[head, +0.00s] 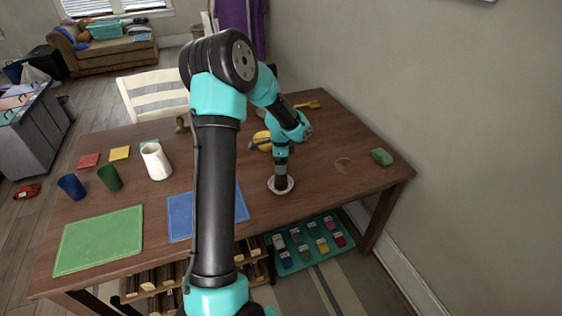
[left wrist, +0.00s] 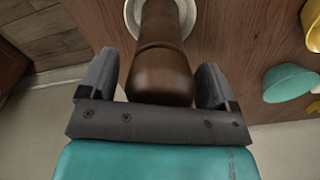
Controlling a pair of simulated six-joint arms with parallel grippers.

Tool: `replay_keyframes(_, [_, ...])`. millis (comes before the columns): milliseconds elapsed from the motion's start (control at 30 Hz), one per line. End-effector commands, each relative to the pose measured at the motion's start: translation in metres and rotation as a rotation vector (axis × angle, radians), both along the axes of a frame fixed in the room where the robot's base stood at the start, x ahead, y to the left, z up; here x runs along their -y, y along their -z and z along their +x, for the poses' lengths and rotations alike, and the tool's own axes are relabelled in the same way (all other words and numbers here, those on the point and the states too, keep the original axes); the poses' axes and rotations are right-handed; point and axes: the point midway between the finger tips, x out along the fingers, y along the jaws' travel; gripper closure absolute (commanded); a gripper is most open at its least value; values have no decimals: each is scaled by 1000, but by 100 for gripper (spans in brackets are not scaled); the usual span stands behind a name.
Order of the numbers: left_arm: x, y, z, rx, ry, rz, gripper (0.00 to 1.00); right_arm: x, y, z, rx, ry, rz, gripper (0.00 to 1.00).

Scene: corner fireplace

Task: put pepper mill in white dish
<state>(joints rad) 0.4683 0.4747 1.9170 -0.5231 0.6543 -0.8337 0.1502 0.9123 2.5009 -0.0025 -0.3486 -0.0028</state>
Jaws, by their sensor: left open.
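The pepper mill (left wrist: 160,62) is dark brown turned wood. In the left wrist view it stands between the two fingers of my left gripper (left wrist: 158,78), which is open, with a finger on each side and small gaps visible. The mill's far end is over the white dish (left wrist: 131,14), apparently resting in it. In the head view the mill (head: 281,183) stands upright within the round white dish (head: 290,186), with my left gripper (head: 281,166) right above and around its top. The gripper hides the mill's upper part. My right gripper is not in view.
A blue placemat (head: 179,212) and green placemat (head: 100,240) lie left of the dish. A white pitcher (head: 156,162), green cup (head: 109,178) and blue cup (head: 72,187) stand further left. A green block (head: 382,156) lies right. The table right of the dish is mostly clear.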

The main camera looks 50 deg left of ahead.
Motion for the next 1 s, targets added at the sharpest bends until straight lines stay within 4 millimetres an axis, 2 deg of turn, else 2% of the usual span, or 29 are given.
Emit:
replay_keyframes(267, [0, -16, 0, 2, 0, 2, 17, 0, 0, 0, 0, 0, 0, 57])
replay_keyframes(800, [0, -108, 1, 4, 0, 1, 17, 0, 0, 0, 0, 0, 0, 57])
replay_keyframes(1000, [0, -122, 0, 0, 0, 0, 17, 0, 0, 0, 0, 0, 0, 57])
